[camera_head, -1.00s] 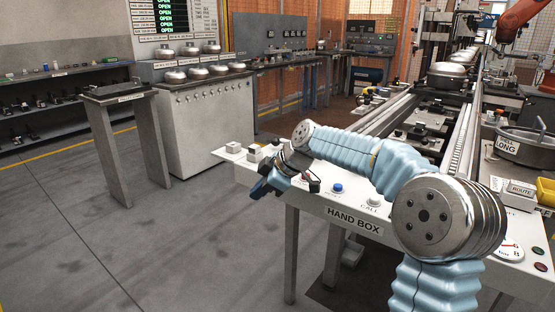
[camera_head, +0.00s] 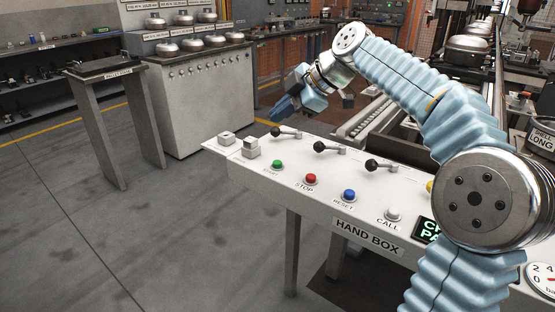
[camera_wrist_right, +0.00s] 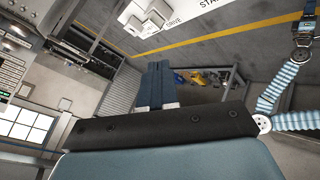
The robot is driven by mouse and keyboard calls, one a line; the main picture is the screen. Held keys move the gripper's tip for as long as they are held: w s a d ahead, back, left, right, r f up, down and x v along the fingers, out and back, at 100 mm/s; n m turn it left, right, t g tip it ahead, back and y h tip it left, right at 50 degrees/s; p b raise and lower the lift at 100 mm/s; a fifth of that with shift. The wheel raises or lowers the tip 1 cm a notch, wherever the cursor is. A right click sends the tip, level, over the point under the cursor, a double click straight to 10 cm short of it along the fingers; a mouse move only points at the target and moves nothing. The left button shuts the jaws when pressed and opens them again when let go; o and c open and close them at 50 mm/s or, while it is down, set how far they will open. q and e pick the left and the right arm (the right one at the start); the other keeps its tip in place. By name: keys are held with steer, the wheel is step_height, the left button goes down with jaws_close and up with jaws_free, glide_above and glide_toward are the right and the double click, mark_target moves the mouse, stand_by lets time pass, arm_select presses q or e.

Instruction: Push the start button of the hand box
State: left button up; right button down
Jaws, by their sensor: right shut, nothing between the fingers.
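The hand box (camera_head: 365,238) is a white sloped panel in the head view. Its green start button (camera_head: 277,164) is at the left of the button row and unobstructed. My right gripper (camera_head: 279,112) has blue fingers, shut and empty, and hangs in the air above and behind the box's left part, clear of the start button. In the right wrist view its closed fingers (camera_wrist_right: 155,84) show in the middle, with a white panel edge beyond them. What seems to be my left gripper (camera_wrist_right: 303,30) shows small in the right wrist view; its jaws are unclear.
Beside the start button are the red stop (camera_head: 311,179), blue reset (camera_head: 349,195) and white call (camera_head: 393,214) buttons. Black-knobbed levers (camera_head: 325,147) stand behind them. Two small light blocks (camera_head: 250,149) sit at the box's left end.

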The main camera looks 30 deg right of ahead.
steer(key=shift+f, duration=0.1)
steer(key=b, duration=0.6)
glide_above(281, 163)
step_height(281, 163, down, 8)
steer(key=shift+r, duration=0.15)
steer(key=shift+a+f+b, duration=0.1)
steer(key=shift+f+b, duration=0.4)
steer(key=shift+b, duration=0.1)
steer(key=shift+f, duration=0.1)
stand_by(1.0)
steer(key=shift+f+b, duration=0.3)
steer(key=shift+b, duration=0.2)
steer(key=shift+f+b, duration=0.55)
stand_by(0.6)
steer(key=shift+r, duration=0.1)
steer(key=shift+r+p, duration=0.7)
steer(key=shift+r, duration=0.15)
